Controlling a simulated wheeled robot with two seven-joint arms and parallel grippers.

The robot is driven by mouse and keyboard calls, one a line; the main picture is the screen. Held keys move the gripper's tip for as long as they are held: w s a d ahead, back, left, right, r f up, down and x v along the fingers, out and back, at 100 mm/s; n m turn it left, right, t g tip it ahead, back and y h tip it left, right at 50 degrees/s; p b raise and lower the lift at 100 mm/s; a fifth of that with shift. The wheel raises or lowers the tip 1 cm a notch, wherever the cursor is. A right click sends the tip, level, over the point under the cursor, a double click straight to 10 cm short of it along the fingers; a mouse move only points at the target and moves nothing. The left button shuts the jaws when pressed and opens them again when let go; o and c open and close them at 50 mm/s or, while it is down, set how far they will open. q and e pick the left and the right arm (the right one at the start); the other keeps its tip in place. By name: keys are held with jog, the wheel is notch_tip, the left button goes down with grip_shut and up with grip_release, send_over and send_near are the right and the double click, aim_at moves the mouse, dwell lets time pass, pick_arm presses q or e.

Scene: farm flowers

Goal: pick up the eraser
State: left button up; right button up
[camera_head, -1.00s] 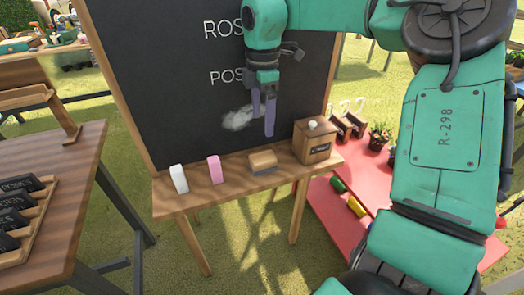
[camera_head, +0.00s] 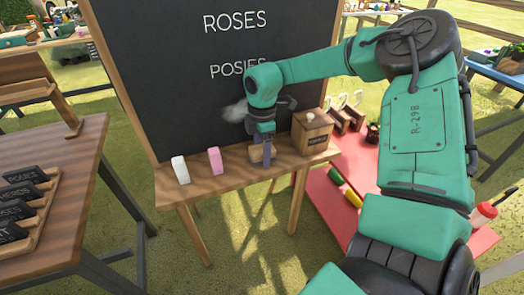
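The eraser (camera_head: 256,154) is a small tan wooden block on the wooden ledge below the chalkboard. My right gripper (camera_head: 267,152) points down over it. One purple finger stands in front of the eraser and covers part of it. The other finger is hidden, so I cannot tell whether the gripper is closed on the eraser. The eraser appears to rest on the ledge. My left gripper is not in view.
The ledge (camera_head: 227,181) also holds a white block (camera_head: 180,170), a pink block (camera_head: 215,161) and a wooden box (camera_head: 311,132) with a round knob, close right of the eraser. The chalkboard (camera_head: 150,60) rises behind. A table with small signs (camera_head: 25,205) stands left.

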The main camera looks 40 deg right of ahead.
jog(key=c, duration=0.9)
notch_tip(320, 180, up, 20)
jog(key=o, duration=0.8)
jog(key=c, duration=0.6)
